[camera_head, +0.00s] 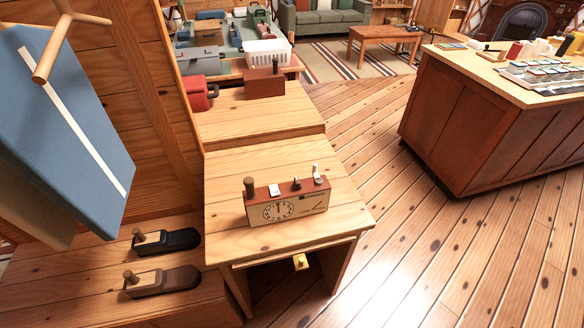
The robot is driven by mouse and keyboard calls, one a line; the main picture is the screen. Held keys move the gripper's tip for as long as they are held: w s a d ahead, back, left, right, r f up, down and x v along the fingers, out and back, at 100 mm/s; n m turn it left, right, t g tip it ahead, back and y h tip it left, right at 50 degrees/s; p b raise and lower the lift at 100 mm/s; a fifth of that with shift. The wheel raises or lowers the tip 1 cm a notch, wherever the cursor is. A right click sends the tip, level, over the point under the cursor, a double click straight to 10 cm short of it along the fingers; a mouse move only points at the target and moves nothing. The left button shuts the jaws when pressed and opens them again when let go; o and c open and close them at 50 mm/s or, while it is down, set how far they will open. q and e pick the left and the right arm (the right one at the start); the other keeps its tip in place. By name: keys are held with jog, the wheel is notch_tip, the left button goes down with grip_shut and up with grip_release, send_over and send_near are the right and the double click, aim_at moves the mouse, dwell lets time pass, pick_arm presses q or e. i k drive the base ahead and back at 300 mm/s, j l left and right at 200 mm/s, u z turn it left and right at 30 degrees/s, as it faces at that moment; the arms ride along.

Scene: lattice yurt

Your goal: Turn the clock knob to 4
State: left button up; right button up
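A wooden clock box (288,204) stands upright on the small wooden table (225,228). Its round dial (278,211) faces me, with a dark hand pointing roughly straight up. The numbers are too small to read. A dark brown cylindrical knob (249,187) stands at the clock's left end. Along its top are a white block (274,190), a small dark piece (296,184) and a pale-topped knob (318,175). I cannot tell which part is the clock knob. Neither of my grippers shows in the head view.
A yellow pull (300,262) sits under the table's front edge. Behind are a brown box (264,82) and a red container (199,94). Floor (400,230) is clear at right.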

aim_at(297, 186)
jog(key=l, duration=1.55)
